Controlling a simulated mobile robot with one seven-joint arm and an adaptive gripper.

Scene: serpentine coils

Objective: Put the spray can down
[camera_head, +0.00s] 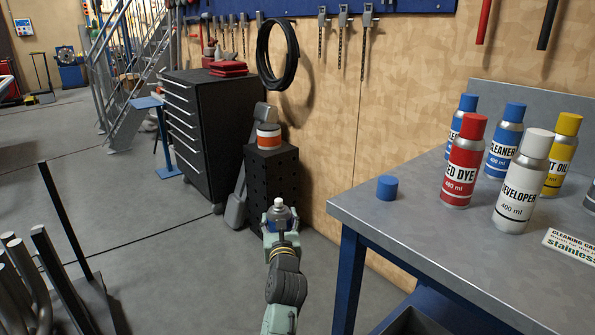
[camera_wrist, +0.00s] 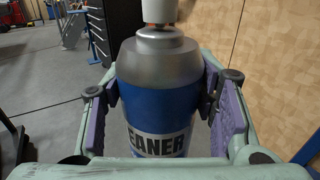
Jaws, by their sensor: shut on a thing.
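My gripper (camera_head: 280,226) is shut on a spray can (camera_wrist: 158,88) with a silver shoulder, a blue band and a label ending in "EANER". In the wrist view the purple finger pads press on both sides of the can. The can has no cap and looks upright; its lower part is out of view. In the head view only the can's top (camera_head: 279,209) shows above my gripper, over the floor to the left of the workbench (camera_head: 390,228). A loose blue cap (camera_head: 387,188) lies on the bench near its left corner.
On the bench stand a red can (camera_head: 463,170), a white-capped developer can (camera_head: 523,185), a yellow-capped can (camera_head: 563,150) and two blue-capped cans (camera_head: 504,140). A sign (camera_head: 572,246) lies at the right. The bench's front left is bare. A black pedestal (camera_head: 272,178) stands behind my gripper.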

